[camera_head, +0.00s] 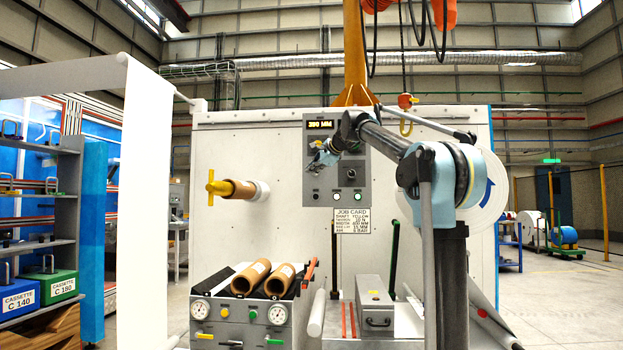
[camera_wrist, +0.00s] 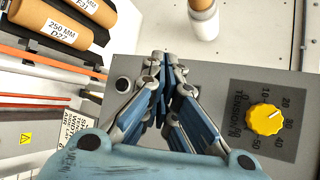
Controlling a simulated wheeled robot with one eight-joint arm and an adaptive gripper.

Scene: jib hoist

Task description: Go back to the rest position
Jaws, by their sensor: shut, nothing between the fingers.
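My gripper (camera_head: 322,160) is raised in front of the grey control panel (camera_head: 350,180) on the white machine. In the wrist view my gripper (camera_wrist: 165,62) has its fingers together, with nothing held. Behind the fingers is a grey panel face with a yellow tension knob (camera_wrist: 265,119) to the right and a black button (camera_wrist: 122,84) to the left. I cannot tell whether the fingertips touch the panel. My arm reaches up and left from the right side of the head view.
A yellow-handled shaft (camera_head: 228,188) juts from the machine. Below are brown cores (camera_head: 251,277) on a gauge stand and a grey case (camera_head: 374,302). Cassette shelves (camera_head: 45,240) stand left. Open floor (camera_head: 570,300) lies right.

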